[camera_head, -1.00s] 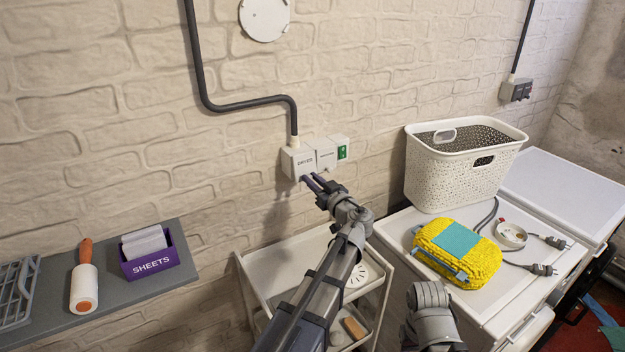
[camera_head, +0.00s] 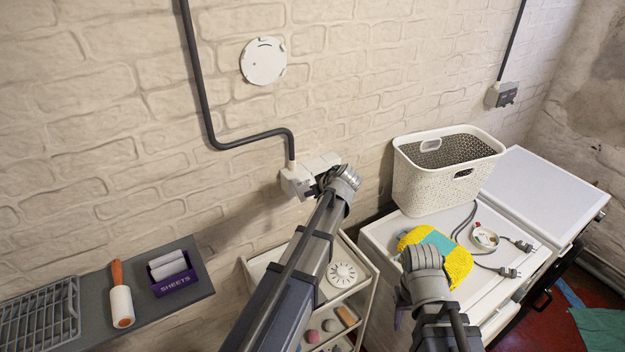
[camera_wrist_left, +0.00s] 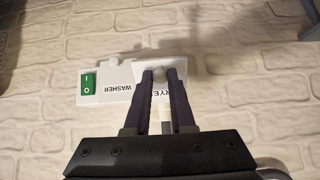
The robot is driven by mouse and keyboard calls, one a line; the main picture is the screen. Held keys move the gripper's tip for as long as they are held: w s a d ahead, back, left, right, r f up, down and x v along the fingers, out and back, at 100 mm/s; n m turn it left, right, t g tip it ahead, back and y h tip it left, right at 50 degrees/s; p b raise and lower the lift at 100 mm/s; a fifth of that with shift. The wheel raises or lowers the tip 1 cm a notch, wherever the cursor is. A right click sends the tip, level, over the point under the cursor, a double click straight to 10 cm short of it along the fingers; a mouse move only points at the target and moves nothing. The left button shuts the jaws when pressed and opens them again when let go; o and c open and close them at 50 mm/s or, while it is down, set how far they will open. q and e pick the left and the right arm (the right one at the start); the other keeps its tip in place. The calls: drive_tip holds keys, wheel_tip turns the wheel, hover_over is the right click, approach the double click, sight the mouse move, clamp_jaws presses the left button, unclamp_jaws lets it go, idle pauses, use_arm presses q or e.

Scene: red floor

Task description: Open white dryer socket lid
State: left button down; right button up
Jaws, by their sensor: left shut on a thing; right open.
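The white dryer socket (camera_head: 293,184) is on the brick wall at the end of a dark conduit, mostly behind my left gripper (camera_head: 318,188) in the head view. In the left wrist view the dryer socket lid (camera_wrist_left: 174,72) shows with its lettering upside down and partly covered. My left gripper's two dark fingers (camera_wrist_left: 160,76) are closed in on its edge from either side. How far the lid is tilted I cannot tell. My right gripper (camera_head: 408,290) is low by the yellow package, its fingers mostly hidden behind my wrist.
A white washer socket (camera_wrist_left: 118,84) with a green switch (camera_wrist_left: 88,84) adjoins the dryer socket. A white basket (camera_head: 425,190) and a yellow package (camera_head: 459,265) sit on the white machine. A white cart (camera_head: 352,252) stands below the sockets. A grey shelf (camera_head: 205,280) is at left.

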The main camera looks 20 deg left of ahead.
sight(312, 178)
use_arm(q)
drive_tip(key=r+g+h+p, duration=0.1)
drive_tip(key=p, duration=0.1)
drive_tip(key=r+g+h+p, duration=0.1)
drive_tip(key=r+p, duration=0.1)
drive_tip(key=p, duration=0.1)
drive_tip(key=r+g+h+p, duration=0.1)
drive_tip(key=h+p, duration=0.1)
drive_tip(key=p, duration=0.1)
drive_tip(key=shift+w+a+r+g, duration=0.3)
drive_tip(key=shift+w+a+r, duration=0.05)
drive_tip(key=shift+w+a, duration=0.05)
drive_tip(key=shift+w+a+r+g+h+p, duration=0.15)
drive_tip(key=shift+r+g+h+p, duration=0.2)
drive_tip(key=shift+h+p, duration=0.25)
drive_tip(key=shift+w+a+r+g+h+p, duration=0.1)
drive_tip(key=shift+a+r+g+h+p, duration=0.1)
drive_tip(key=shift+g+h+p, duration=0.25)
drive_tip(key=shift+w+a+r+g+h+p, duration=0.1)
drive_tip(key=shift+a+r+g+h+p, duration=0.15)
drive_tip(key=shift+h, duration=0.3)
drive_tip(key=shift+w+a+r+g+h+p, duration=0.1)
drive_tip(key=shift+r+g+h+p, duration=0.2)
drive_tip(key=shift+h, duration=0.2)
drive_tip(key=c, duration=0.8)
unclamp_jaws()
drive_tip(key=shift+o, duration=0.2)
drive_tip(key=shift+f, duration=0.1)
